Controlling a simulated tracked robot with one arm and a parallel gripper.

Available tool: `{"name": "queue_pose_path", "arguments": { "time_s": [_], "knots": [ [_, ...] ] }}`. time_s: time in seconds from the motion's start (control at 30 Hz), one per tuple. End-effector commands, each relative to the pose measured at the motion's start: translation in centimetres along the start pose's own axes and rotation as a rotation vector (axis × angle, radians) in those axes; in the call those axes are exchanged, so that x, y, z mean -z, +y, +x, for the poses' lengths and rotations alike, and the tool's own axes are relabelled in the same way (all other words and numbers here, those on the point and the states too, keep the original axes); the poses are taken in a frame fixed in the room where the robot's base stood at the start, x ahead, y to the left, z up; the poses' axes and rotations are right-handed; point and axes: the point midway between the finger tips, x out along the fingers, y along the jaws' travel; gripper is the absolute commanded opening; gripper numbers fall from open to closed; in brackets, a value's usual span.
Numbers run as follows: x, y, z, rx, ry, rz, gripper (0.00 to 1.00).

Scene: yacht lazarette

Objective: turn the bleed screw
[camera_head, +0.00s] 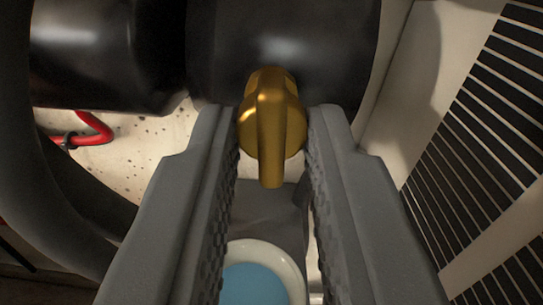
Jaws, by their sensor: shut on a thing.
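The bleed screw (271,125) is a brass-coloured wing-shaped knob on the side of a black cylindrical housing (285,35). It is in the upper middle of the view, with its flat tab pointing down. My gripper (271,125) has its two grey, ridged fingers on either side of the screw's head. It is shut on the screw, the fingertips at its left and right edges. The screw's fixing in the housing is hidden behind its head.
A second black cylinder (108,50) is at the upper left, with a dark thick hose (75,190) below it. A red line (92,130) runs at the left. A white cup with blue inside (262,262) is below the screw. A slatted vent (490,130) is at the right.

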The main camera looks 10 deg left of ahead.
Motion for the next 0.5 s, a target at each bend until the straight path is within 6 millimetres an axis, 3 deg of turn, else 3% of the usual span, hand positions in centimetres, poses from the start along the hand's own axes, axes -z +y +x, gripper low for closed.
{"name": "queue_pose_path", "arguments": {
  "time_s": [0.5],
  "knots": [
    [-0.38,-0.16,0.03,0.002,-0.008,0.132,0.0]
  ]
}}
